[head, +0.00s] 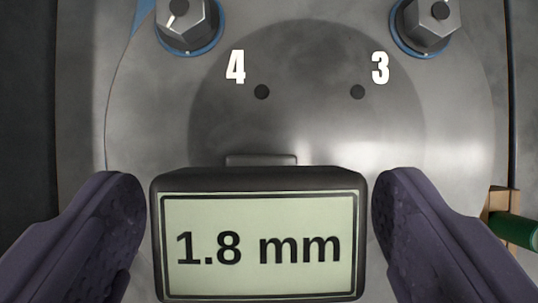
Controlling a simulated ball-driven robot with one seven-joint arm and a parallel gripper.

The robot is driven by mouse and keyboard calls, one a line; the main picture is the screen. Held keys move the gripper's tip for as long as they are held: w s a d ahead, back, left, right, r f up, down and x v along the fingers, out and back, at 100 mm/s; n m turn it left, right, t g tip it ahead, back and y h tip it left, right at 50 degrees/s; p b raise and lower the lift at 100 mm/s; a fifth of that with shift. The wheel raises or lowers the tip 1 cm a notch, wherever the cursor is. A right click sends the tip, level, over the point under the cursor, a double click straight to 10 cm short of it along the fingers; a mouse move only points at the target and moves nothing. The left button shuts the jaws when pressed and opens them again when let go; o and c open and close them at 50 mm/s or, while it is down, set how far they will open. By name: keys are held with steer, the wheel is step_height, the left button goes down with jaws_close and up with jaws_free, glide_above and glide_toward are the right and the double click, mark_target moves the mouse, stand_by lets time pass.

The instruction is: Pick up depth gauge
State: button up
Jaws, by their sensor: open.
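The depth gauge (260,181) is a dark box with a pale display that reads "1.8 mm". It is at the bottom middle of the head view, with a small tab at its top edge. My gripper (258,195) is open. Its two dark purple fingers stand on the left and right of the gauge, with a narrow gap between each finger and the gauge's sides. The gauge's lower end is cut off by the bottom of the picture. I cannot tell whether the gauge touches the metal plate behind it.
Hex bolts with blue rings stand at upper left (187,22) and upper right (431,20). A green cylinder (516,231) in a wooden holder is at the right edge.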

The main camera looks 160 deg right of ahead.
mark_target(308, 141)
steer(key=b+x, duration=0.1)
steer(key=x, duration=0.2)
steer(key=shift+w+d+f, duration=0.1)
steer(key=shift+w+f, duration=0.05)
steer(key=shift+f, duration=0.1)
steer(key=shift+r, duration=0.1)
steer(key=shift+c, duration=0.2)
steer(key=c, duration=1.5)
steer(key=shift+r, duration=0.1)
